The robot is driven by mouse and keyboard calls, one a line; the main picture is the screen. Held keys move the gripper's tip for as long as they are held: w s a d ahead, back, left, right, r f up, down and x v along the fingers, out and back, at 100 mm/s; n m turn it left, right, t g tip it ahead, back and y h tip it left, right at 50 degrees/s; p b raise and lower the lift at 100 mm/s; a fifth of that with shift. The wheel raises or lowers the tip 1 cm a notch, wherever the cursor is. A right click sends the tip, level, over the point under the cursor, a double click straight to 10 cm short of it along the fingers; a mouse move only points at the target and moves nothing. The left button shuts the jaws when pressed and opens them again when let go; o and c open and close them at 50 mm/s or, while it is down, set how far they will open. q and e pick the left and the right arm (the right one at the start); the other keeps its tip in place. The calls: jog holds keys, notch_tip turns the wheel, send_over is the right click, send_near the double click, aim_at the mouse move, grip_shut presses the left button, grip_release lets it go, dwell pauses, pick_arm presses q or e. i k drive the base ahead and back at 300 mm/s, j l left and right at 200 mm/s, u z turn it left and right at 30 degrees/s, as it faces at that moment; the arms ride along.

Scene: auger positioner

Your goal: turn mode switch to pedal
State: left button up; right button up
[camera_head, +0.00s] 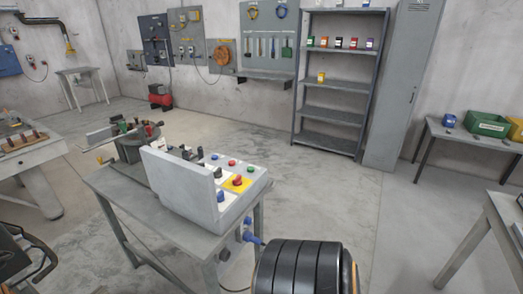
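A light grey control console (183,185) stands on a grey metal table (205,238) in the middle of the head view. Its sloping top carries green, red and blue buttons and a red mushroom button on a yellow plate (237,182). Small black knobs (218,172) sit along the near side of the top, partly hidden by the raised grey panel. The labels are too small to read, so I cannot tell which knob is the mode switch or where it points.
A black ribbed cylinder with an orange edge (300,268) fills the bottom centre, close to the table's right side. A vise-like device (135,142) stands behind the console. The floor right of the table is open.

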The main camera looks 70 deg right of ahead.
aim_at(221, 198)
jog(key=z, duration=1.8)
jog(key=l, duration=0.35)
jog(key=i+l, duration=0.1)
jog(key=l, duration=0.25)
jog(key=i+l+u, duration=0.1)
jog(key=l+u, duration=0.2)
jog(key=l, duration=0.4)
jog(key=l+u, duration=0.25)
jog(key=l, duration=0.4)
